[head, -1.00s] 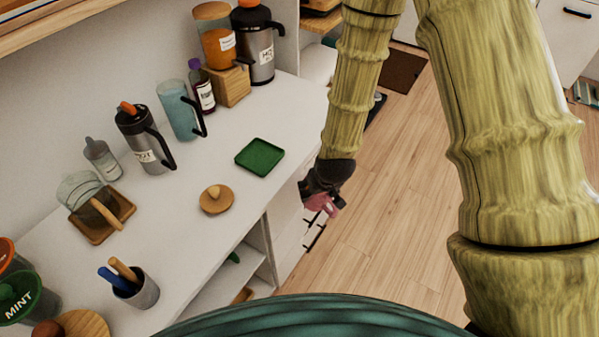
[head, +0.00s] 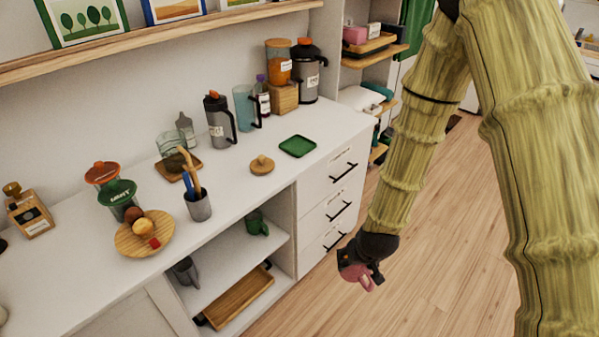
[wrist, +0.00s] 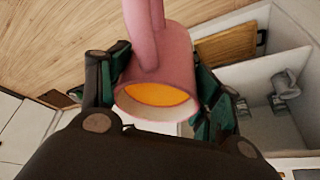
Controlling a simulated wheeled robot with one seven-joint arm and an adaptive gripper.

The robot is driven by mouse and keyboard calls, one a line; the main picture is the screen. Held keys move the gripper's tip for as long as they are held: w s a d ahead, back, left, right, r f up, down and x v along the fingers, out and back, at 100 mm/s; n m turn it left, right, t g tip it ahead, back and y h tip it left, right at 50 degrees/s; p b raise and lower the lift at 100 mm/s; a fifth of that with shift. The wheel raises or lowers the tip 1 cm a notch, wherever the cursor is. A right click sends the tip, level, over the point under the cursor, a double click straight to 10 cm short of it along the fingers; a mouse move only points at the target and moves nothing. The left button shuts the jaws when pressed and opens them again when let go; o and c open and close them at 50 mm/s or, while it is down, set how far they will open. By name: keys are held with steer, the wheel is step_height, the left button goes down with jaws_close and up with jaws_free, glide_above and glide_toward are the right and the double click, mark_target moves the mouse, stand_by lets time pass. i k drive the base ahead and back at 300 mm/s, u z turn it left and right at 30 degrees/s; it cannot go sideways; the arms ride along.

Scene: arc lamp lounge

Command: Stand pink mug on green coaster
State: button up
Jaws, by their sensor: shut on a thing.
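The pink mug (head: 359,273) is held in my gripper (head: 362,262), out over the wooden floor in front of the cabinet. In the wrist view my gripper (wrist: 158,100) has a finger on each side of the pink mug (wrist: 165,60). The mug's mouth faces the wrist camera and shows an orange inside; its handle points away at the top. The green coaster (head: 298,146) is a square tray lying empty on the white counter, near the counter's front edge. It is up and left of my gripper in the head view.
A wooden lid with a knob (head: 262,165) lies left of the coaster. A grey flask (head: 219,122), a teal pitcher (head: 244,106) and a wooden block (head: 284,97) stand behind. The open shelf holds a green mug (head: 257,224) and a wooden tray (head: 238,297).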

mark_target(302, 149)
steer(key=k, duration=0.45)
steer(key=z, duration=1.4)
steer(key=i, duration=1.25)
steer(key=u, duration=2)
